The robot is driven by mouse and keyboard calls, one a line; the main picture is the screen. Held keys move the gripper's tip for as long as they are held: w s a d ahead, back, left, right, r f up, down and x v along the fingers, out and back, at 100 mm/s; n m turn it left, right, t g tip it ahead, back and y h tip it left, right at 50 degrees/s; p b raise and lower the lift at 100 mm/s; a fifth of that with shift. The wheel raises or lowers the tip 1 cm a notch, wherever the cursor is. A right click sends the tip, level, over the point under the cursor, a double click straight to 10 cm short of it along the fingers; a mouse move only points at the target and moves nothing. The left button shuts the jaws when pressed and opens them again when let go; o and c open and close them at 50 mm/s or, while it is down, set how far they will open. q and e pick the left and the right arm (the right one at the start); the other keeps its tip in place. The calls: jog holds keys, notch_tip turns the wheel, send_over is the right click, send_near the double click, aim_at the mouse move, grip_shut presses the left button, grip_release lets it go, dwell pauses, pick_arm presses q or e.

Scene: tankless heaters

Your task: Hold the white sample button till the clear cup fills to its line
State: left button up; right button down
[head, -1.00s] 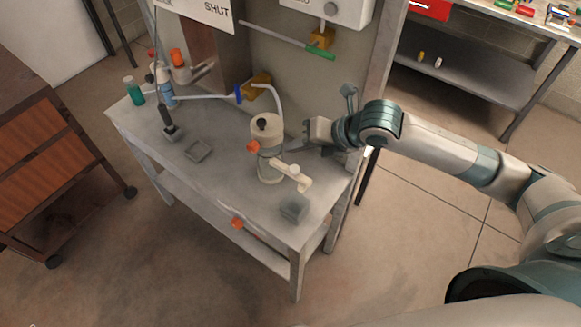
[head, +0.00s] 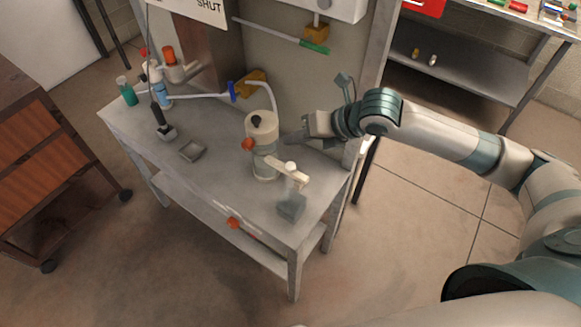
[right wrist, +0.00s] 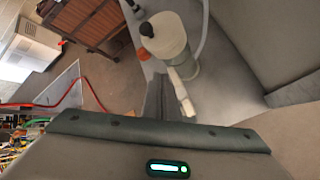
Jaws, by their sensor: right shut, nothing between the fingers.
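A cream canister (head: 264,150) with a dark top knob and an orange knob stands on the grey bench. Its pale spout arm (head: 277,169) reaches to the lower right. A small white knob (head: 291,166) on the arm looks like the sample button. A clear greyish cup (head: 291,208) stands below the spout end; its line and level are too small to tell. A faint pale streak lies between spout and cup. My right gripper (head: 290,138) is shut and empty, beside the canister and behind the knob, apart from it. Its fingers show in the right wrist view (right wrist: 157,95). My left gripper is out of view.
A hose runs behind the canister. A wall panel (head: 300,75) stands behind.

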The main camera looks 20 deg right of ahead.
jog(key=b, duration=0.4)
send_over(295, 168)
notch_tip(295, 168, down, 5)
jog(key=shift+f, duration=0.15)
jog(key=shift+f+b, duration=0.55)
jog(key=shift+f, duration=0.4)
jog(key=shift+f, duration=0.15)
dwell(1.0)
jog(key=shift+f, duration=0.25)
jog(key=shift+f+b, duration=0.3)
jog(key=shift+f, duration=0.3)
dwell(1.8)
dwell(1.6)
jog(key=shift+r+p, duration=0.95)
jog(key=shift+r, duration=0.05)
